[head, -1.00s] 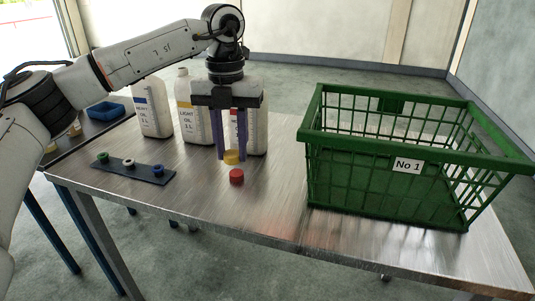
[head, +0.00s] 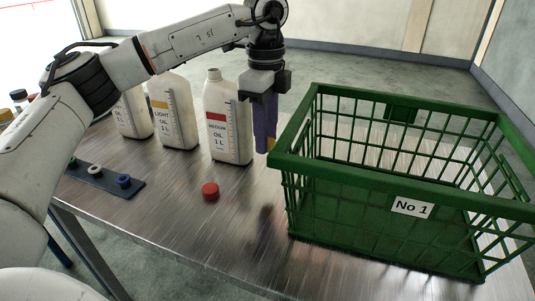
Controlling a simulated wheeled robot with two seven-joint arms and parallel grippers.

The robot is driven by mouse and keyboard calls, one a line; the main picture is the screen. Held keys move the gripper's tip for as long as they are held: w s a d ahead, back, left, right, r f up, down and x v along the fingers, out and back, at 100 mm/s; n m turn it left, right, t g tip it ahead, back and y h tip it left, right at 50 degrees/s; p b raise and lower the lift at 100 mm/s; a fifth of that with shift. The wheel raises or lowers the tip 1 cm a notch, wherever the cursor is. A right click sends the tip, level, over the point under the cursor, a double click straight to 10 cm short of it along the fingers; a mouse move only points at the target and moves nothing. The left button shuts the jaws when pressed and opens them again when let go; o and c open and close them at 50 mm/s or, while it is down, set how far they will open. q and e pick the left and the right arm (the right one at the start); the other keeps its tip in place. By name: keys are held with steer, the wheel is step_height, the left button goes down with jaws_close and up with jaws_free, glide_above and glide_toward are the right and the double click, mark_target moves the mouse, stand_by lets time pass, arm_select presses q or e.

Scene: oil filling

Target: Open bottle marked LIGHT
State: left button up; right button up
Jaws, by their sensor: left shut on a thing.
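The LIGHT oil bottle (head: 178,122), white with a yellow label, stands upright on the metal table at the middle left. Its neck is hidden behind my left arm. My left gripper (head: 266,146), with purple fingers pointing down, is to the right of the bottles, close to the green crate's left side. It is shut on a yellow cap (head: 271,145), mostly hidden by the fingers, and holds it above the table. My right gripper is not in view.
The MEDIUM oil bottle (head: 228,135) stands uncapped, and a red cap (head: 210,191) lies in front of it. Another oil bottle (head: 135,115) is at left. A dark strip (head: 107,179) holds small coloured pieces. The green crate (head: 411,181) marked No 1 fills the right.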

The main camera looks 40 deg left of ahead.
arm_select(q)
glide_above(265, 182)
step_height(265, 182, down, 5)
steer(key=shift+s+d+r, duration=0.1)
step_height(265, 182, down, 4)
steer(key=shift+r+b, duration=0.1)
steer(key=shift+b, duration=0.35)
steer(key=shift+f, duration=0.45)
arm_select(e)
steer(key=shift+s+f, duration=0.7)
arm_select(q)
steer(key=shift+f, duration=0.1)
steer(key=shift+f, duration=0.15)
steer(key=o, duration=1.2)
steer(key=shift+c, duration=0.2)
